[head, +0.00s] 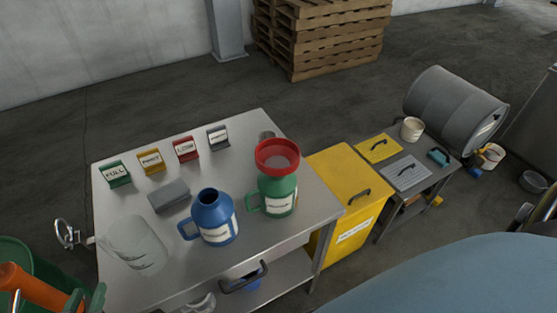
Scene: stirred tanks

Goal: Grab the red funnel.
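The red funnel (278,155) sits upright in the mouth of a green jug (279,194), near the right end of the metal table. Its wide rim faces up and its spout is hidden in the jug. My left gripper (86,298) is at the bottom left corner, partly cut off by the frame edge. Its green fingers look apart with nothing between them, well to the left of the funnel and nearer to me. My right gripper is not in view.
A blue jug (214,220) stands left of the green jug, and a clear pitcher (138,246) at the table's left. A grey block (169,196) and several label stands lie behind. A yellow bin (345,190) adjoins the table (120,205) on the right.

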